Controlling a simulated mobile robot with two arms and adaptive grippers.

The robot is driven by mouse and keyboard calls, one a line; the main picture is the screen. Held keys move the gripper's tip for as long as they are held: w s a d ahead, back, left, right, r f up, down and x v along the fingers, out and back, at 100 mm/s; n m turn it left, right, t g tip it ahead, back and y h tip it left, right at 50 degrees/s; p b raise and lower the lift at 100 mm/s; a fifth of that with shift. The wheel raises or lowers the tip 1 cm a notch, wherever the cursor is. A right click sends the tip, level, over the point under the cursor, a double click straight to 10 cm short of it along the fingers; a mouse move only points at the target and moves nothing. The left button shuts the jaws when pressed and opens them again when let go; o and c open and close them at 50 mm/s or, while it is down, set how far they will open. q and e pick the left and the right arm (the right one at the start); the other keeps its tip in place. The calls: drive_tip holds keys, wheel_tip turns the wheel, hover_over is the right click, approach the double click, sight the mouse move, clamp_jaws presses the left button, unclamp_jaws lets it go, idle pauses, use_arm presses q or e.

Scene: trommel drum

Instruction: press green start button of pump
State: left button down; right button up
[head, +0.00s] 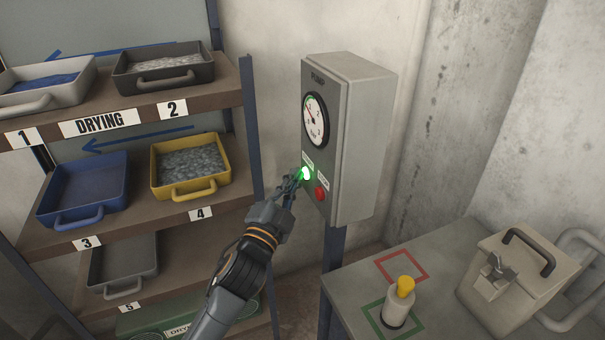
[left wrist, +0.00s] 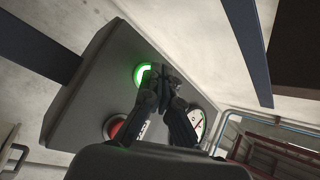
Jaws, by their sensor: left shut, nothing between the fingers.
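The grey pump box (head: 366,150) stands on a post, with the word PUMP and a round gauge (head: 315,119) on its front. The green start button (head: 306,174) is lit, and it glows in the left wrist view (left wrist: 141,74) too. The red button (head: 320,194) sits to its right. My left gripper (head: 296,180) is shut and empty, its fingertips at the green button. In the left wrist view the fingertips (left wrist: 160,76) overlap the button's edge; I cannot tell how firmly they touch it. My right gripper is not in view.
A drying shelf (head: 225,88) with numbered trays stands on the left, including a yellow tray (head: 190,190) and a blue tray (head: 82,212). A bench (head: 345,284) at lower right holds a yellow-capped bottle (head: 398,308) and a metal case (head: 505,290).

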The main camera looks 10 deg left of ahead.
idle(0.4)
use_arm(q)
drive_tip(key=shift+s+a+p, duration=0.3)
drive_tip(key=shift+s+a, duration=0.2)
drive_tip(key=shift+a, duration=0.15)
drive_tip(key=s+a, duration=0.1)
drive_tip(key=a, duration=0.1)
drive_tip(key=s+a+p, duration=0.1)
drive_tip(key=a, duration=0.1)
drive_tip(key=shift+s, duration=0.4)
idle(0.4)
